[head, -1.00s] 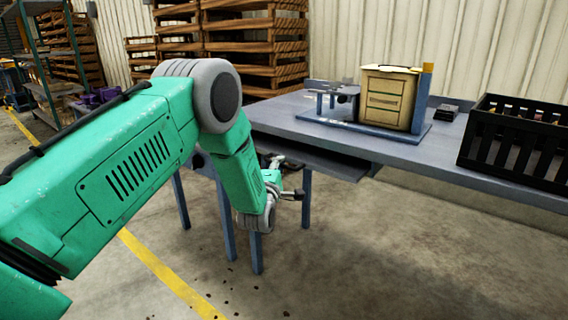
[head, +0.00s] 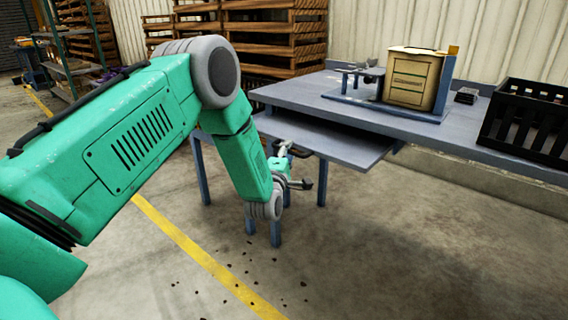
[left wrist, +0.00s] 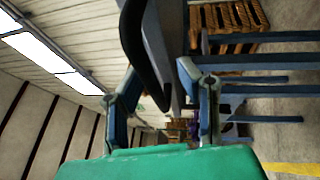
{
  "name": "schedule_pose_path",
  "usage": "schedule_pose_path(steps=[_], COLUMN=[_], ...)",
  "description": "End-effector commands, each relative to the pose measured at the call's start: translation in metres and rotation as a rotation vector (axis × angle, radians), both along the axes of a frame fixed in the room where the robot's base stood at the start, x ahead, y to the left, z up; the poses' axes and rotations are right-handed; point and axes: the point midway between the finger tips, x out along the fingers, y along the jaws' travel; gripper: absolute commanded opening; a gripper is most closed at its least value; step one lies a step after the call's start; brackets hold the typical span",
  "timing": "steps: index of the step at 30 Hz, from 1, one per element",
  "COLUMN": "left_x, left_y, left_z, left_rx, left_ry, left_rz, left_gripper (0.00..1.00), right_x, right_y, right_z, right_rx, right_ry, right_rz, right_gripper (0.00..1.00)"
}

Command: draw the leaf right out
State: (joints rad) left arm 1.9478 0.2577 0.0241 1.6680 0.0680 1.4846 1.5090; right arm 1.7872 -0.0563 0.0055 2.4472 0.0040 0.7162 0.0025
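The leaf (head: 335,141) is a flat grey-blue board that sticks out from under the table top, partly drawn out. Its back part is hidden under the table. My left gripper (head: 294,167) is at the leaf's front edge, on the left side. In the left wrist view, its fingers (left wrist: 160,75) stand on both sides of the leaf (left wrist: 168,40), with the tips leaning in against it. A dark curved strip (left wrist: 142,45) lies along the leaf beside one fingertip. My right gripper is in neither view.
The table (head: 300,94) carries a cream box (head: 412,80) on a blue stand and a black slatted crate (head: 525,118) at the right. Blue legs stand below the leaf. Open concrete floor with dark crumbs lies in front. Wooden pallets (head: 275,40) stand behind.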

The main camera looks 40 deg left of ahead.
Motion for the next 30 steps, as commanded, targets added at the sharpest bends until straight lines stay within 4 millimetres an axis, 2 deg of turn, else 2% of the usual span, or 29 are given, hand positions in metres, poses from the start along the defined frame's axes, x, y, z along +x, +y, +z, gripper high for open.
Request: schedule_pose_path(steps=[9,15,21,30], left_x=[-0.062,-0.090,-0.099,-0.097], left_y=[-0.025,-0.036,-0.037,-0.040], left_z=[-0.010,-0.013,-0.015,-0.015], left_rx=[0.002,0.005,0.005,0.006], left_ry=[0.003,0.000,-0.003,-0.003], left_rz=[0.001,0.000,0.002,-0.003], left_gripper=[0.31,0.31,0.31,0.31], right_x=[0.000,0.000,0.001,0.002], right_y=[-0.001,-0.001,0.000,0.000], right_z=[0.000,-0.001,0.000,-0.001], right_rx=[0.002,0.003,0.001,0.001], right_ry=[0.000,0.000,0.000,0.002], right_rz=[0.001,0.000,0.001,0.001], right_gripper=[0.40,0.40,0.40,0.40])
